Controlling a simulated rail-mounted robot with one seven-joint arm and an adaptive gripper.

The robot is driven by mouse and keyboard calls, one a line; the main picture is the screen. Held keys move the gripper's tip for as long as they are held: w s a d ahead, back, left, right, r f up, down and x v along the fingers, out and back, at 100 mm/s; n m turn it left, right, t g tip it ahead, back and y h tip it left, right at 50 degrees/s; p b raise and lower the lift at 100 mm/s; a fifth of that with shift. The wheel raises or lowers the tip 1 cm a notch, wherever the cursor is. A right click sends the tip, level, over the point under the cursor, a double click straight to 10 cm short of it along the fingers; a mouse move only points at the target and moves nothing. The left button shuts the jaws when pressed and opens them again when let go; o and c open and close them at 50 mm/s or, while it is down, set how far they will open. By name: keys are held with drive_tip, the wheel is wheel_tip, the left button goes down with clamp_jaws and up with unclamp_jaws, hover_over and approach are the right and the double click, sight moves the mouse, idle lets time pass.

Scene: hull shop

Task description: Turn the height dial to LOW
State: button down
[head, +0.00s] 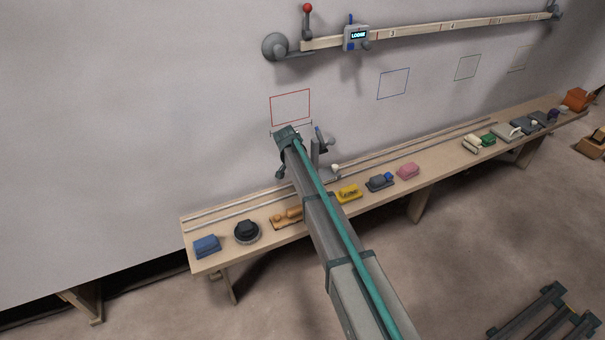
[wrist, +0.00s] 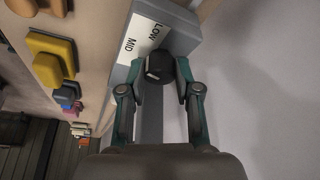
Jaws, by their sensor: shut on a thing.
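The height dial is a round black knob (wrist: 159,64) in the middle of the wrist view. It sits on a grey housing with a white label plate (wrist: 139,45) marked LOW and MID; any further marking is hidden or out of view. My gripper (wrist: 160,73) has one teal finger on each side of the knob and is closed on it. A pale mark shows on the knob's left side, but its exact setting is hard to read. In the head view, the grey upright of the fixture (head: 315,150) is partly hidden behind my arm.
A long wooden bench (head: 215,262) runs along the wall with several tools, among them a blue block (head: 207,245), a black round tool (head: 247,231) and a yellow one (head: 348,193). A rail with a LODGE display (head: 357,36) is above.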

drive_tip(key=m, duration=0.2)
drive_tip(key=m+g+h+b, duration=0.1)
drive_tip(key=m, duration=0.1)
drive_tip(key=shift+w+a+m, duration=0.15)
drive_tip(key=shift+w+m, duration=0.05)
drive_tip(key=shift+m, duration=0.1)
drive_tip(key=shift+m+g+h+b, duration=0.4)
drive_tip(key=shift+m+g+b, duration=0.4)
drive_tip(key=shift+m, duration=1.2)
drive_tip(key=c, duration=1.1)
unclamp_jaws()
drive_tip(key=v, duration=1.2)
drive_tip(key=shift+w, duration=0.1)
